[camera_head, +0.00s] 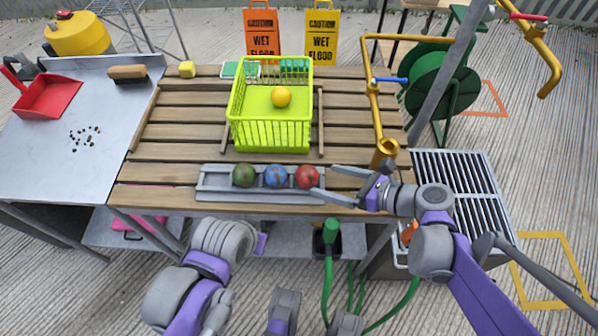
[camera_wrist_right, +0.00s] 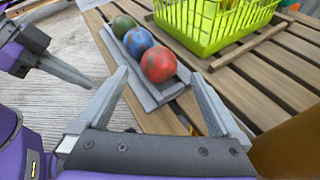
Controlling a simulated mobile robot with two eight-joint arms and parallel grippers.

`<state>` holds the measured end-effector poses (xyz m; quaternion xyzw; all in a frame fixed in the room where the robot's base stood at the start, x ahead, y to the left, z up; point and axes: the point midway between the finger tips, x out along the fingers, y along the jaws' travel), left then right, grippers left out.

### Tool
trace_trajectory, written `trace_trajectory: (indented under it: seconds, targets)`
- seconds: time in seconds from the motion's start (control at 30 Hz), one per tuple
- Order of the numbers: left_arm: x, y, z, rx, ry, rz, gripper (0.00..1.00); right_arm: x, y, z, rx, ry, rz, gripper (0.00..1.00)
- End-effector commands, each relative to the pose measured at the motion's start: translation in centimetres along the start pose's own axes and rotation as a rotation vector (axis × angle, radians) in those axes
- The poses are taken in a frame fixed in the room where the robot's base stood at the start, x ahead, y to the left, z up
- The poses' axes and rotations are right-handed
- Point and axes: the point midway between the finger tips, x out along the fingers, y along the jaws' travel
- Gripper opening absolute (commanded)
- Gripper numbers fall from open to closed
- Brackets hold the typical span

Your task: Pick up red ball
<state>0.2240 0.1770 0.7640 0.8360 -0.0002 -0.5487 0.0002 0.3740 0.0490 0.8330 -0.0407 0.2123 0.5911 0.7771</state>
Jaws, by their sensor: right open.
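The red ball (camera_head: 307,176) sits at the right end of a grey grooved tray (camera_head: 207,183) near the front edge of the slatted table. My right gripper (camera_head: 322,182) is open and empty, just right of the red ball. In the right wrist view, the red ball (camera_wrist_right: 158,64) shows between the two spread fingers, around and beyond their tips; contact is not clear. The blue ball (camera_head: 275,176) and the green ball (camera_head: 243,175) sit left of it in the same tray. My left arm is at the lower left, and its fingers are not clear.
A lime-green basket (camera_head: 270,137) with a yellow-orange ball (camera_head: 281,96) inside stands behind the tray. A brass pipe (camera_head: 374,105) stands at the table's right. A metal side table (camera_head: 60,150) with a red dustpan (camera_head: 48,96) is at the left. Table slats left of the basket are clear.

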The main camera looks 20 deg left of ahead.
Motion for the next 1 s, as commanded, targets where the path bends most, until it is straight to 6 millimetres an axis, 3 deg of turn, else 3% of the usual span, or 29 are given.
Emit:
trace_trajectory:
  seconds: [0.6,0.87,1.0]
  targets:
    - [1.5,0.0,0.6,0.000,-0.006,0.000,0.00,7.2,0.1,-0.2,0.004,-0.001,0.003,1.00]
    - [1.5,0.0,0.6,0.000,-0.005,0.000,0.00,7.5,0.1,-0.2,0.004,-0.002,0.000,1.00]
    - [1.5,0.0,0.6,0.000,-0.006,0.000,0.00,7.5,0.1,-0.2,0.004,-0.002,0.001,0.78]
